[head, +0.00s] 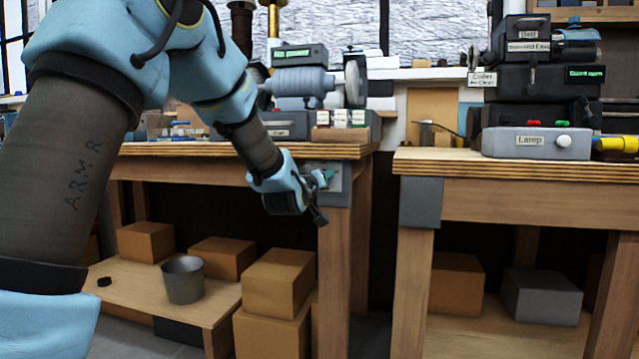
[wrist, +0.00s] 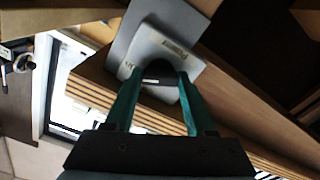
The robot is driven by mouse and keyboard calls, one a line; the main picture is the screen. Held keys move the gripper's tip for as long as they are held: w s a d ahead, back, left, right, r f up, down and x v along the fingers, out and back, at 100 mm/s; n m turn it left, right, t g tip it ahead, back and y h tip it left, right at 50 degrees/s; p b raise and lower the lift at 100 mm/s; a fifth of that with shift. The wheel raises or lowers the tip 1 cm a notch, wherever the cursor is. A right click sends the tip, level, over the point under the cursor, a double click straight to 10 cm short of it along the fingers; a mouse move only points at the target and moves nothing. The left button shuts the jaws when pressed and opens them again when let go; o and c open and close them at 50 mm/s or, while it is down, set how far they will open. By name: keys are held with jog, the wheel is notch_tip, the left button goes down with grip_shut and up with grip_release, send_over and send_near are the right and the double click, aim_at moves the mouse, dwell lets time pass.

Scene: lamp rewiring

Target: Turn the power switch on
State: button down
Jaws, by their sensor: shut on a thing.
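A light grey switch plate (head: 335,172) is fixed to the front corner of the left workbench. My gripper (head: 322,179) is at this plate. In the wrist view its two teal fingers (wrist: 157,76) are on either side of a dark power switch (wrist: 156,70) and are shut on it. The fingers hide part of the switch. I cannot tell which position the switch is in.
The left workbench (head: 220,150) carries a grey motor-like machine (head: 303,82). The right workbench (head: 560,168) carries a box labelled Lamp (head: 530,152) with a white knob. Cardboard boxes (head: 280,282) and a grey bucket (head: 183,280) are below the left bench. A gap separates the benches.

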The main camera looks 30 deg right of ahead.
jog(key=m+b, duration=0.1)
jog(key=m, duration=0.4)
jog(key=shift+f, duration=0.1)
dwell(0.5)
jog(key=c, duration=0.5)
grip_release()
jog(key=p+v, duration=0.1)
jog(key=v, duration=1)
